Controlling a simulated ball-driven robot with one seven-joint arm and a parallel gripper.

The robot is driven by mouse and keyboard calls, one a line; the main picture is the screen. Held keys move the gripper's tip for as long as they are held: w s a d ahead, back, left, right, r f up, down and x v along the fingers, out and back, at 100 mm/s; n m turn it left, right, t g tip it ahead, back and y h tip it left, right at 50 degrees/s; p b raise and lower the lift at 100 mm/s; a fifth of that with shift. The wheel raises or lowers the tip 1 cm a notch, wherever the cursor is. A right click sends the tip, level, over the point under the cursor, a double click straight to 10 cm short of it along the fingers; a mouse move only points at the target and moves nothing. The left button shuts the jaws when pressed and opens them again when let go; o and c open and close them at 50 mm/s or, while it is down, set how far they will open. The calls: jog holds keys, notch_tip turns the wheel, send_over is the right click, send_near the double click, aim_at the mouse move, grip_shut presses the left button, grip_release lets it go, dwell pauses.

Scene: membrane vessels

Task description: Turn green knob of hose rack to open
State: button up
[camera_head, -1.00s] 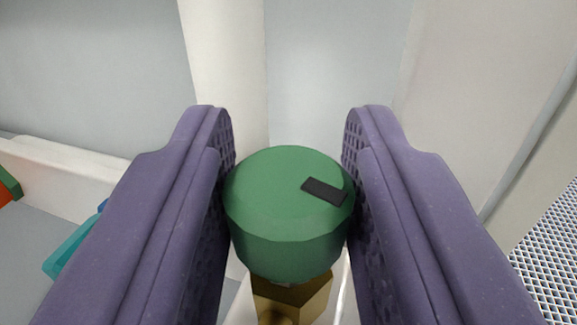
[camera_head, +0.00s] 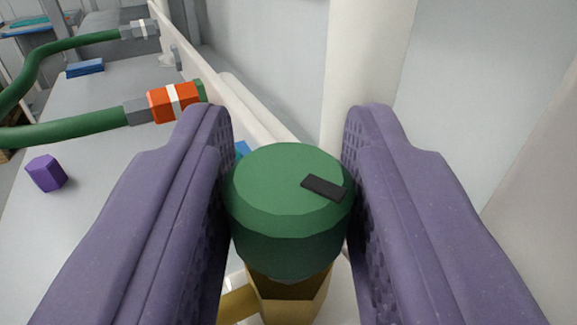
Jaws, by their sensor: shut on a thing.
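The green knob (camera_head: 285,205) is a faceted round cap with a small black mark on the right part of its top. It sits on a brass fitting (camera_head: 290,292) below it. My gripper (camera_head: 287,165) has its two purple fingers on the left and right sides of the knob and is shut on it. The fingers' inner pads touch the knob's sides. A white rail of the rack (camera_head: 250,100) runs behind the knob, and a white post (camera_head: 365,60) rises behind it. The lower part of the fitting is partly hidden.
Green hoses (camera_head: 70,130) with grey ends reach in from the left, one ending in an orange-and-white collar (camera_head: 174,102). A purple block (camera_head: 46,173) and a blue block (camera_head: 85,67) lie on the grey surface (camera_head: 100,205). A pale wall (camera_head: 480,90) stands close on the right.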

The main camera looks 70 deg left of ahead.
jog(key=shift+n+g, duration=0.4)
jog(key=shift+g, duration=0.2)
jog(key=o, duration=0.9)
jog(key=p+v, duration=0.2)
jog(key=v, duration=0.5)
jog(key=shift+s+d+f, duration=0.1)
jog(key=shift+d+f, duration=0.1)
jog(key=shift+d, duration=0.15)
